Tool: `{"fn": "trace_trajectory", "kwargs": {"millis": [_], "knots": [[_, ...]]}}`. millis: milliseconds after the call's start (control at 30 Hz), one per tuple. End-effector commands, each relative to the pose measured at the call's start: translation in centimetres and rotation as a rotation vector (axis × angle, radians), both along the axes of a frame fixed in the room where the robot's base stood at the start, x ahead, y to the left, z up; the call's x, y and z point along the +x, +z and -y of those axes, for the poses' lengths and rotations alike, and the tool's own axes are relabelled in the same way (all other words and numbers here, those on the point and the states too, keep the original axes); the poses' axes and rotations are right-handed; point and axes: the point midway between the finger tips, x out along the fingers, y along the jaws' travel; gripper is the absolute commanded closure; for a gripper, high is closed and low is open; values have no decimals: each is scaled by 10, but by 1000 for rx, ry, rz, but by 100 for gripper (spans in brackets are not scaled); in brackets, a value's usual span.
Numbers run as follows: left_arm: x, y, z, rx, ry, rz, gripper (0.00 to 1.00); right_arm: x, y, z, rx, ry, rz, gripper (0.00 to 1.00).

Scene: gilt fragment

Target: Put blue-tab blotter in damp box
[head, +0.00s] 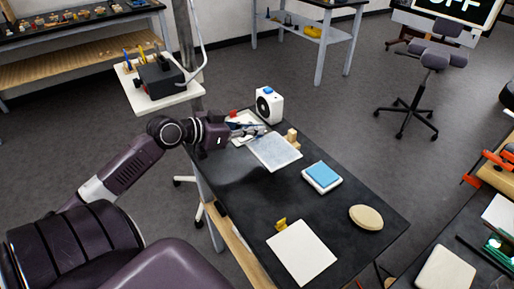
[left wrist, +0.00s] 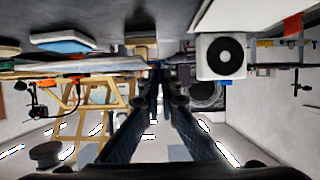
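My left gripper (head: 262,130) is over the far end of the black bench, above the near edge of a pale sheet (head: 243,119) with a red tab (head: 233,113) and beside a pale, flat rectangular piece (head: 280,155). In the left wrist view its fingers (left wrist: 164,78) run close together at the tips; whether they grip anything is unclear. A white square sheet (head: 302,252) with a yellow tab (head: 281,224) lies at the near end. I cannot make out a blue tab, and I cannot tell which piece is the damp box. My right gripper is not seen.
A white device (head: 269,106) with a black disc stands behind the gripper; it also shows in the left wrist view (left wrist: 221,57). A wooden block (head: 292,138), a blue-topped white pad (head: 322,176) and a tan oval (head: 366,217) are on the bench.

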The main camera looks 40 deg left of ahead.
Motion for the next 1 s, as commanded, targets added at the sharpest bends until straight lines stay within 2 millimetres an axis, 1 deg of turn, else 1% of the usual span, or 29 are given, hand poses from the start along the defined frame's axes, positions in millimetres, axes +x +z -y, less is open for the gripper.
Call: {"fn": "trace_trajectory", "kwargs": {"millis": [33,100,267,400,500,600,800,933,1000], "knots": [[0,-10,0,-3,2,0,100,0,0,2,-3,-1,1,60],[0,-19,0,-2,1,-1,100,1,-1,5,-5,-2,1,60],[0,-31,0,-1,1,1,100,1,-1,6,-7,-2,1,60],[0,-53,0,-2,2,-1,100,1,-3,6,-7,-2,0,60],[0,-65,0,-2,1,1,100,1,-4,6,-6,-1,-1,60],[0,-68,0,1,1,2,100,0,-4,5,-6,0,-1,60],[0,-68,0,1,0,1,100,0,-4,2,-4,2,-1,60],[0,-73,0,1,0,1,100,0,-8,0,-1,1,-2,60],[0,-71,0,1,-1,1,90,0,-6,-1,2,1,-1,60]]}}
